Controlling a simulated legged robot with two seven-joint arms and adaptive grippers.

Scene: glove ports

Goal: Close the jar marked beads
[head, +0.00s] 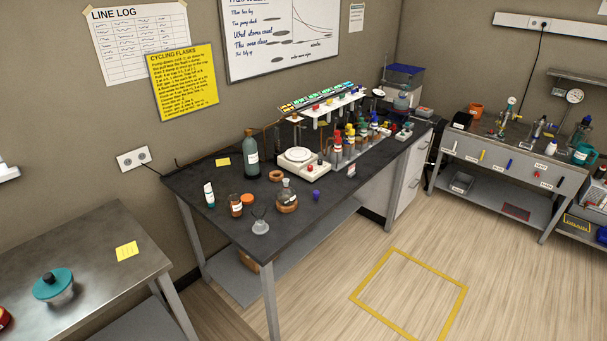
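A small amber jar (235,206) with a pale label stands near the left front of the black bench (330,187). An orange round piece (247,199), possibly a lid, is right beside it; I cannot tell whether they touch. The label is too small to read, so I cannot tell which vessel is marked beads. A clear flask (286,196) sits in a brown ring to the right. Neither of my grippers is in view.
A tall green bottle (251,154), a white balance-like device (298,158) and a rack with several coloured tops stand further back. A steel table (95,245) at left holds a teal-lidded pot (54,287). A yellow rectangle (410,295) marks clear floor in front.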

